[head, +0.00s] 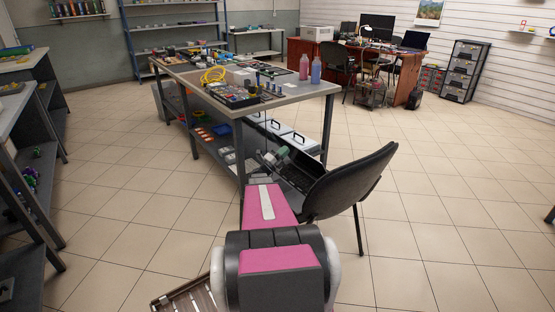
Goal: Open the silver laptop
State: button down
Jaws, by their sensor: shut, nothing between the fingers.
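A laptop (414,41) stands on the reddish-brown desk (408,82) at the back right. Its dark screen appears raised; it is too small and far to tell whether its body is silver. No other laptop can be made out clearly. My pink and black arm reaches forward from the bottom centre, far from the desk. I cannot make out my gripper; the end of my arm is lost beyond its pink link, near the black chair.
A black chair (349,182) stands close ahead, right of my arm. A grey workbench (300,95) with tools, yellow cable and bottles (316,70) is beyond it. Another chair (338,60) stands before the desk. Shelves (30,215) line the left. Tiled floor (440,200) is clear at right.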

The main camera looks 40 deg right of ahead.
jog(key=shift+x, duration=0.9)
jog(key=shift+r, duration=0.1)
jog(key=shift+d+r, duration=0.25)
jog(key=shift+d, duration=0.15)
jog(key=d+r+y, duration=0.2)
jog(key=d+y, duration=0.2)
jog(key=d, duration=0.5)
jog(key=d+r+y, duration=0.2)
jog(key=d+y, duration=0.2)
jog(key=d, duration=0.5)
jog(key=shift+d, duration=0.25)
jog(key=shift+a, duration=0.1)
